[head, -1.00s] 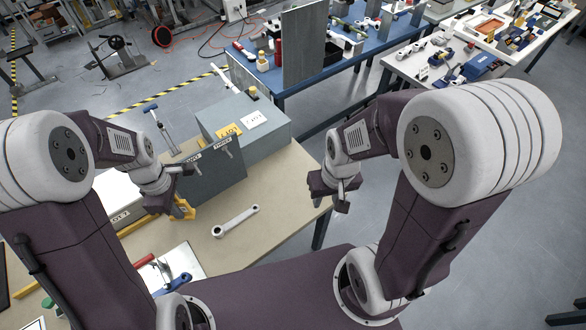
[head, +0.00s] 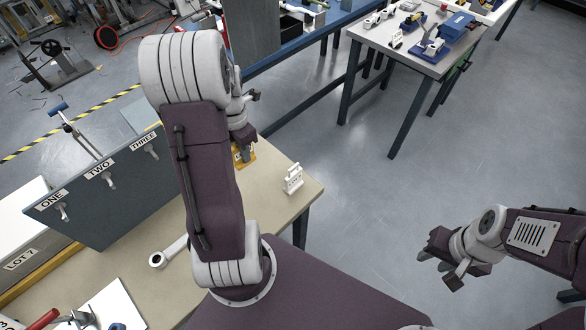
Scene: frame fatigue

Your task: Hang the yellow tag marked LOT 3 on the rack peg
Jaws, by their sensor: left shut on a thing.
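My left gripper (head: 243,148) is shut on a small yellow piece (head: 249,160), which looks like the yellow tag. It is over the bench's far right part, to the right of the rack. Its lettering cannot be read, and my own arm hides part of this area. The dark grey rack board (head: 95,215) stands at the left, with pegs under the labels ONE (head: 62,211), TWO (head: 108,179) and THREE (head: 149,152). These pegs look bare. My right gripper (head: 440,268) is open and empty over the floor at the right, away from the bench.
A white upright piece (head: 292,179) with dark marks stands near the bench's right corner. A wrench (head: 160,258) lies before the rack, partly behind my arm. A box marked LOT 7 (head: 22,258) is at the left. Open floor lies right of the bench (head: 285,208).

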